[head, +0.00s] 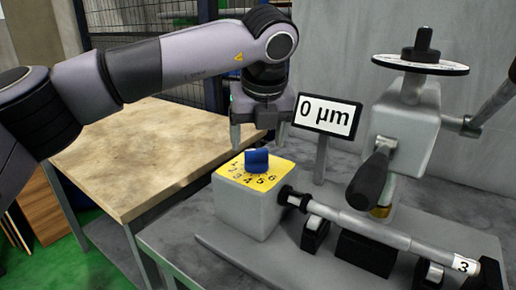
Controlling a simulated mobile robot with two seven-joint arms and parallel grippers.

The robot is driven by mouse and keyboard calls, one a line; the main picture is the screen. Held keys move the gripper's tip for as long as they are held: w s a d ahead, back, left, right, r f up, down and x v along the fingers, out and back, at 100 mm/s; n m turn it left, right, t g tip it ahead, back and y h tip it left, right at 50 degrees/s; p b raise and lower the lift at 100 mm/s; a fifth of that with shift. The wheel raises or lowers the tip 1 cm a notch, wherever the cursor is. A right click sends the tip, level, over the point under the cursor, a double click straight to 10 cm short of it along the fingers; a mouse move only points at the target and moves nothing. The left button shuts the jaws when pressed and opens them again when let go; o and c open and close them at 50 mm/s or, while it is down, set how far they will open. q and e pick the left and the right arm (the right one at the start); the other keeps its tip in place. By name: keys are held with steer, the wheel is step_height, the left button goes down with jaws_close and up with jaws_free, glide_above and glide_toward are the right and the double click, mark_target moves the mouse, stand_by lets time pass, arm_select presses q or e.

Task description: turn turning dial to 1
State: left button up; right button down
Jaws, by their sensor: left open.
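The turning dial (257,161) is a blue knob on a yellow plate (231,175) printed with numbers, on top of a grey box (239,208) in the head view. The numbers 3 to 6 run along the front of the plate, and smaller marks show at its left. I cannot tell which number the knob points to. My left gripper (260,143) points down just above and behind the knob. Its two fingers are spread apart with nothing between them, and I see no contact with the knob. My right gripper is not in view.
A display reading 0 µm (327,115) stands just right of my left gripper. The grinder (404,118) with a black handle (371,176) and a bar (385,231) labelled 3 fills the right. A wooden-topped table (140,150) at the left is bare.

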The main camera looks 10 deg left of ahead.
mark_target(256, 151)
arm_select(q)
steer(key=x, duration=0.3)
steer(key=shift+f, duration=0.35)
steer(key=shift+w+a+f, duration=0.1)
steer(key=shift+w+f, duration=0.15)
steer(key=shift+f, duration=0.15)
steer(key=shift+c, duration=0.9)
steer(key=c, duration=0.8)
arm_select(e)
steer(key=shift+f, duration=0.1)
